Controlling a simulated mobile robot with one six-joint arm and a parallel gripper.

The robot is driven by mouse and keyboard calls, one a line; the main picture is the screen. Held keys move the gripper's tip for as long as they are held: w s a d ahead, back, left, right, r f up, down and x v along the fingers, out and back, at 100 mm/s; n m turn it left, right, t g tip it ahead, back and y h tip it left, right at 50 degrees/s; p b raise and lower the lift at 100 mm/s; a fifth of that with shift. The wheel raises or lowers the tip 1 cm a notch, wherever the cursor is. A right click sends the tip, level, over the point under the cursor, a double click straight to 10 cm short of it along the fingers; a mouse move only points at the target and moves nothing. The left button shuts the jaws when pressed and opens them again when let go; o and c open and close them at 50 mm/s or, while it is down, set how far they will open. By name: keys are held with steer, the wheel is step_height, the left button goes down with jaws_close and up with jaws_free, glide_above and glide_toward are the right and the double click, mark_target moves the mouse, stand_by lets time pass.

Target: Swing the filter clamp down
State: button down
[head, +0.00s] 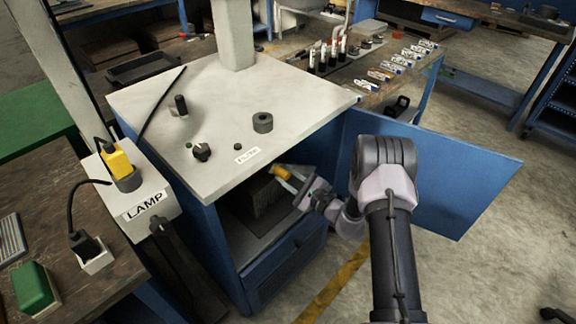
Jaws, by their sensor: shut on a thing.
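A small yellow-orange piece (281,172), which looks like the filter clamp's handle, shows just under the front edge of the white cabinet top. My gripper (284,177) is shut on it, with my arm reaching in from the right. A dark ribbed block (264,199), likely the filter, sits inside the open blue cabinet (222,262), below and left of my gripper. The rest of the clamp is hidden by the cabinet top and shadow.
The cabinet's blue door (432,172) stands open to the right, behind my arm. The white top (215,110) overhangs the opening and carries knobs and a dark ring (263,122). A lamp box (140,195) stands at left. Floor at lower right is mostly free.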

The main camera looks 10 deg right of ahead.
steer(key=s+a+f+n, duration=0.1)
steer(key=f+n, duration=0.3)
steer(key=f, duration=0.4)
steer(key=s+a+f+n, duration=0.2)
steer(key=a+f+n, duration=0.1)
steer(key=f, duration=0.5)
steer(key=shift+s+a+n, duration=0.15)
steer(key=shift+n, duration=0.35)
steer(key=c, duration=1.1)
jaws_free()
steer(key=shift+f, duration=0.15)
